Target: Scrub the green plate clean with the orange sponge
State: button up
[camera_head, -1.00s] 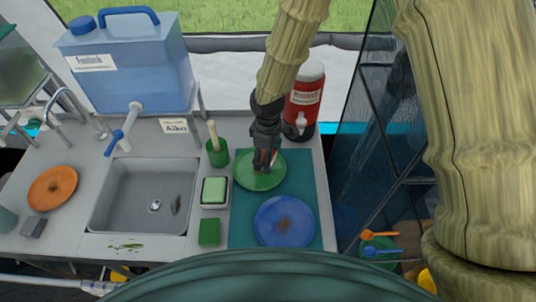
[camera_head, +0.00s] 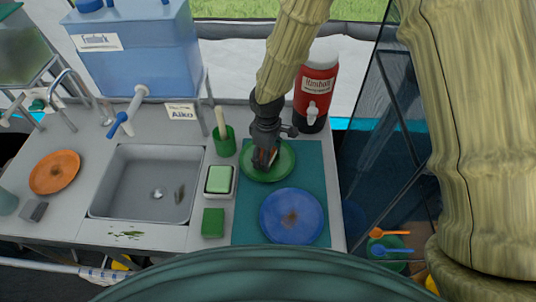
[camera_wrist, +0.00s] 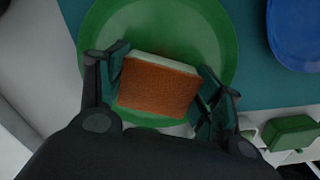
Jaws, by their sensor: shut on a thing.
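The green plate (camera_head: 282,168) lies on the far part of a teal mat (camera_head: 313,171); it also fills the middle of the wrist view (camera_wrist: 215,38). My gripper (camera_head: 265,160) is over the plate. In the wrist view my gripper (camera_wrist: 160,88) is shut on the orange sponge (camera_wrist: 157,88), with one finger on each side of it. The sponge has an orange-brown face and a paler layer along one edge. Whether the sponge touches the plate I cannot tell. The part of the plate under the sponge and gripper is hidden.
A blue plate (camera_head: 290,215) with a brown stain lies nearer on the mat. A green soap block in a dish (camera_head: 219,181), a green sponge (camera_head: 213,222) and a green cup (camera_head: 224,142) stand left. A red jug (camera_head: 315,90) stands behind. The sink (camera_head: 147,185) is further left.

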jog(key=d, duration=0.2)
jog(key=shift+d, duration=0.3)
notch_tip(320, 180, up, 2)
jog(key=shift+r+p, duration=0.25)
jog(key=shift+p, duration=0.75)
jog(key=shift+s+r+p, duration=0.1)
jog(key=shift+r+p, duration=0.5)
jog(key=shift+r, duration=0.15)
notch_tip(320, 180, up, 4)
jog(key=p, duration=0.3)
